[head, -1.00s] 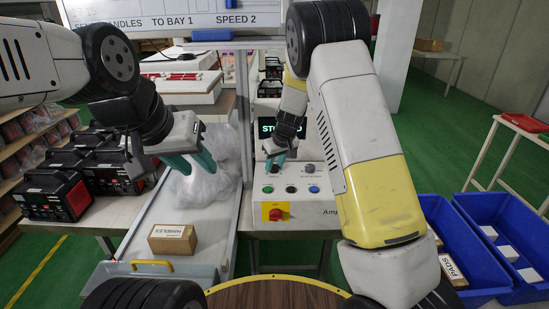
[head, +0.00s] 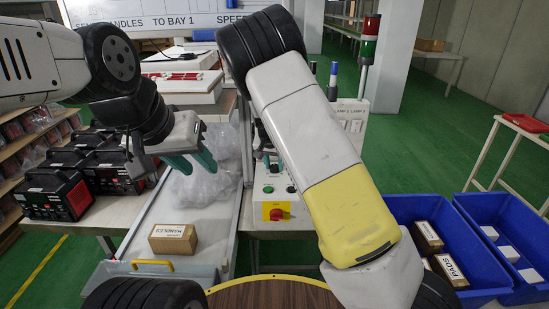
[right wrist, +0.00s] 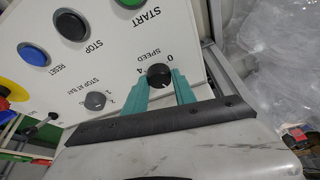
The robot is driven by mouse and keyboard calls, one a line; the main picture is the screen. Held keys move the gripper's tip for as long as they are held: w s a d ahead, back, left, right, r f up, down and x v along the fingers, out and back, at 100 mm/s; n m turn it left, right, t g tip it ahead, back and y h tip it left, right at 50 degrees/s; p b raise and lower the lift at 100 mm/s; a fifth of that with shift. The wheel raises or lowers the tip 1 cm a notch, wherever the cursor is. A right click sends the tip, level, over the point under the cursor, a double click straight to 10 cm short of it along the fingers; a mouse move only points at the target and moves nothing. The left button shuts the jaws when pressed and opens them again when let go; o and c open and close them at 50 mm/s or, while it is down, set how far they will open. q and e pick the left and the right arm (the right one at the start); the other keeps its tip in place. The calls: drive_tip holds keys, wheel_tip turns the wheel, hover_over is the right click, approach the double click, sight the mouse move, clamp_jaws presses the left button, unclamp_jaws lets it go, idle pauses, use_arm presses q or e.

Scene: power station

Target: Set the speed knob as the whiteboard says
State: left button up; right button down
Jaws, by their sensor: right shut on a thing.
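The whiteboard (head: 150,12) at the top of the head view reads "HANDLES TO BAY 1 SPEED"; my right arm now covers the speed number, which read 2 earlier. The black speed knob (right wrist: 159,74) is on the white control panel (right wrist: 105,62), with 0 and 4 legible beside it. My right gripper (right wrist: 160,80) is shut on the knob, one teal finger on each side. The knob's pointer is too small to read. In the head view my right arm hides most of that gripper. My left gripper (head: 198,165) is open above clear plastic bags (head: 205,185).
Near the knob are a green start button (right wrist: 130,3), black stop button (right wrist: 71,25), blue reset button (right wrist: 33,54) and grey bay selector (right wrist: 95,101). A red-and-yellow switch (head: 276,212) is on the panel front. Blue bins (head: 425,205) stand at right.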

sight(269, 176)
drive_tip(key=shift+a+m+h, duration=0.1)
drive_tip(key=shift+m+h, duration=0.5)
drive_tip(key=shift+m, duration=1)
drive_tip(key=shift+g, duration=0.3)
drive_tip(key=c, duration=1)
unclamp_jaws()
drive_tip(key=shift+c, duration=0.2)
drive_tip(key=v, duration=0.7)
drive_tip(key=shift+r, duration=0.35)
drive_tip(key=shift+s+a, duration=0.1)
